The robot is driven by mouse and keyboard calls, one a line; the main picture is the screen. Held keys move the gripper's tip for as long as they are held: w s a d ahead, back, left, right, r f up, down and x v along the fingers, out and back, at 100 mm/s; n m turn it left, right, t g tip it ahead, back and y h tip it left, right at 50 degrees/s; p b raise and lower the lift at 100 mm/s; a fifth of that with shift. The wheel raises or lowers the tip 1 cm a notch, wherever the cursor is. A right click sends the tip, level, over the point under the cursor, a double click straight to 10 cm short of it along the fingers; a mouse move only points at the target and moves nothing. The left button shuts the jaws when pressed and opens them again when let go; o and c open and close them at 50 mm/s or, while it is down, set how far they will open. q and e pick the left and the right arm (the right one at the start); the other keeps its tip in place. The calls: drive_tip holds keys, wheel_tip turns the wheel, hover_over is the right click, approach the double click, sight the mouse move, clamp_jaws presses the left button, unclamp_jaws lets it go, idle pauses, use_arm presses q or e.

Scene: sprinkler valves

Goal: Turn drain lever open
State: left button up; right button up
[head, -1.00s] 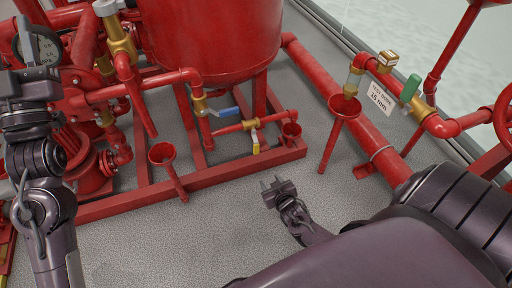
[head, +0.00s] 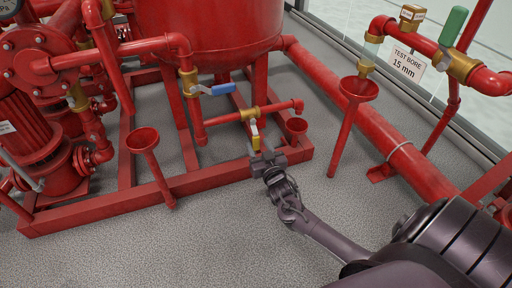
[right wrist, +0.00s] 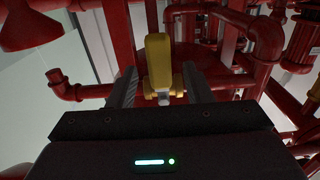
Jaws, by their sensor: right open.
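A yellow-handled lever (head: 255,136) hangs down from a brass valve (head: 250,114) on the low red pipe under the tank; no label in view names it as the drain lever. My right gripper (head: 267,154) is open at the lower end of this lever. In the right wrist view, the yellow handle (right wrist: 158,58) shows between the two spread fingers of my right gripper (right wrist: 158,88). I cannot tell whether a finger touches it. My left gripper is not in view.
A blue-handled lever (head: 218,89) sits above and left of the yellow one. A red funnel (head: 296,126) stands right of the gripper, and another funnel (head: 143,139) stands left. The red base frame (head: 220,177) runs below. The grey floor in front is clear.

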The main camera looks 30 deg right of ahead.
sight(257, 143)
drive_tip(key=shift+b+x, duration=0.6)
drive_tip(key=shift+x, duration=0.95)
clamp_jaws()
